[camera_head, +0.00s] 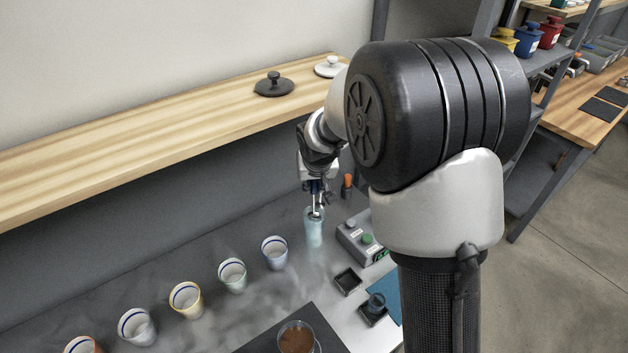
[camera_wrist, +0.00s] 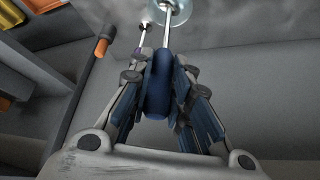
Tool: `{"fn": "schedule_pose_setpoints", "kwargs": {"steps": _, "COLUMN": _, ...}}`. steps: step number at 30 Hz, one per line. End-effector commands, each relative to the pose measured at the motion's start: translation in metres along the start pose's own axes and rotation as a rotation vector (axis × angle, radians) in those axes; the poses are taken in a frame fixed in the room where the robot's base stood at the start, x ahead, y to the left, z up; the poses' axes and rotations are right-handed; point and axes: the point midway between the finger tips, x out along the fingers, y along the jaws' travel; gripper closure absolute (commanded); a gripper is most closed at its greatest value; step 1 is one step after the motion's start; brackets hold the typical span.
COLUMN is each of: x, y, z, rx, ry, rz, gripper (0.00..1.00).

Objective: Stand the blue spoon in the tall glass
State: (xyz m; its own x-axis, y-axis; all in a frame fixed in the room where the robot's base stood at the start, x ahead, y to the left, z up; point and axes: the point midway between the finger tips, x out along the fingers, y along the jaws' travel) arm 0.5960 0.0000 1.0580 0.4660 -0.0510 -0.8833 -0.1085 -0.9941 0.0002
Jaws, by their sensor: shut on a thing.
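My gripper (camera_head: 315,188) points down over the tall glass, and its fingers also show in the wrist view (camera_wrist: 159,68). It is shut on the blue spoon's (camera_wrist: 157,97) thick dark-blue handle. The spoon's pale shaft runs away from the fingers towards a round clear rim, the tall glass (camera_wrist: 184,13), at the top of the wrist view. In the head view the tall glass (camera_head: 314,232) is pale blue and upright, right below my gripper. The shaft's lower end appears to be within its mouth. How deep it reaches, and whether it touches the glass, I cannot tell.
A control box (camera_head: 362,240) with buttons and an orange-handled tool (camera_head: 347,183) stand close to the right of the glass. A pale blue-rimmed cup (camera_head: 274,253) heads a row of several cups to the left. A wooden shelf (camera_head: 150,135) runs behind.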

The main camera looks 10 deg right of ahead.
Motion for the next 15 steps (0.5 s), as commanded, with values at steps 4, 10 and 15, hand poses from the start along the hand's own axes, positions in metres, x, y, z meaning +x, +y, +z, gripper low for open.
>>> {"fn": "schedule_pose_setpoints", "kwargs": {"steps": 4, "x": 0.015, "y": 0.000, "z": 0.008, "rx": 0.000, "ry": 0.000, "rz": 0.000, "gripper": 1.00}}
{"fn": "schedule_pose_setpoints", "kwargs": {"steps": 10, "x": 0.032, "y": 0.000, "z": 0.017, "rx": 0.000, "ry": 0.000, "rz": 0.000, "gripper": 1.00}}
{"fn": "schedule_pose_setpoints", "kwargs": {"steps": 15, "x": 0.045, "y": 0.000, "z": 0.024, "rx": -0.001, "ry": 0.000, "rz": 0.000, "gripper": 1.00}}
